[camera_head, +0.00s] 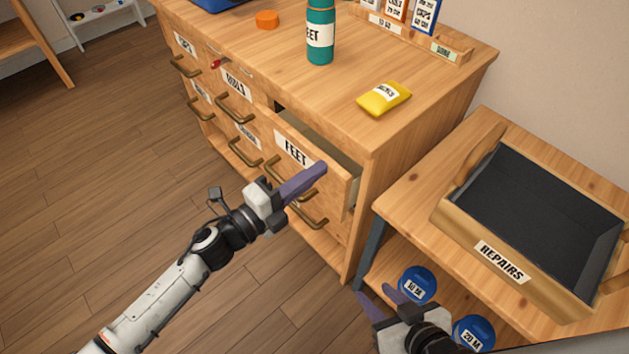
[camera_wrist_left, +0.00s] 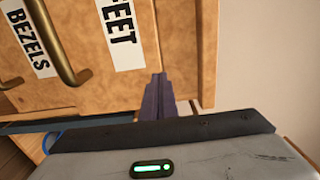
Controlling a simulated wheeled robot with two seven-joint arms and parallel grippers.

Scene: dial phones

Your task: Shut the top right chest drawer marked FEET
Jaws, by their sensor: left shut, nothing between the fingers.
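The FEET drawer (camera_head: 335,180), at the top right of the wooden chest, stands partly open, with a gap showing behind its front. Its white FEET label (camera_head: 293,149) faces me, and its brass handle is partly hidden by my left gripper. My left gripper (camera_head: 320,168) is shut and empty, its purple fingers at the drawer front, right of the label. In the left wrist view the shut fingers (camera_wrist_left: 158,90) overlap the right part of the drawer front (camera_wrist_left: 180,45); contact is unclear. My right gripper (camera_head: 378,297) is open and empty, low beside the side table.
A yellow packet (camera_head: 384,98), a teal bottle (camera_head: 320,30) and an orange puck (camera_head: 267,19) are on the chest top. A REPAIRS tray (camera_head: 470,248) sits on the side table at the right, with blue round containers (camera_head: 417,284) below. The floor at left is clear.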

